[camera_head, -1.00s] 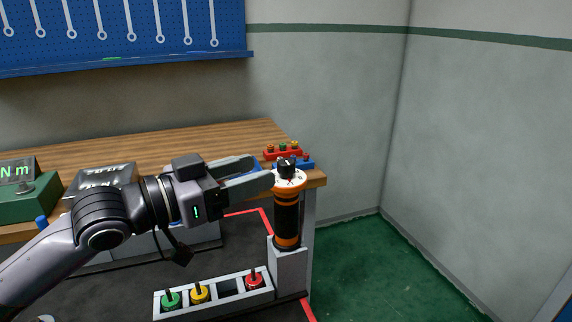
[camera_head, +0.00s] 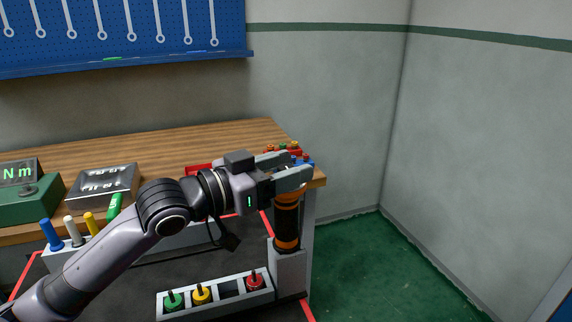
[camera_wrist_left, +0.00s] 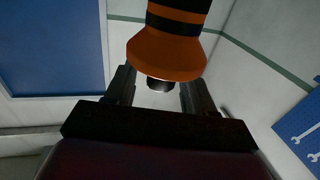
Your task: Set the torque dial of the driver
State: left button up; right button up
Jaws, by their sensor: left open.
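The driver (camera_head: 287,226), black with orange bands, stands upright in a grey holder (camera_head: 289,268) at the bench's right end. My left gripper (camera_head: 295,168) is open at its top, with its fingers level on either side of the dial area. The fingers hide the white dial and black knob in the head view. In the left wrist view the driver's flared orange end (camera_wrist_left: 166,55) shows, with a small dark knob (camera_wrist_left: 160,84) between the open fingers (camera_wrist_left: 160,95). I cannot tell whether either finger touches it. My right gripper is out of view.
Red and blue parts (camera_head: 306,160) sit just behind the gripper. A green meter (camera_head: 27,200) and grey box (camera_head: 103,185) are left. Floor right is clear.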

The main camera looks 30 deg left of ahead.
pick_arm(q)
jog(key=c, duration=0.9)
jog(key=shift+w+m+h+p, duration=0.1)
jog(key=shift+m+h+p, duration=0.2)
jog(key=shift+h+p, duration=0.1)
jog(key=shift+c, duration=0.2)
jog(key=o, duration=0.9)
jog(key=shift+o, duration=0.2)
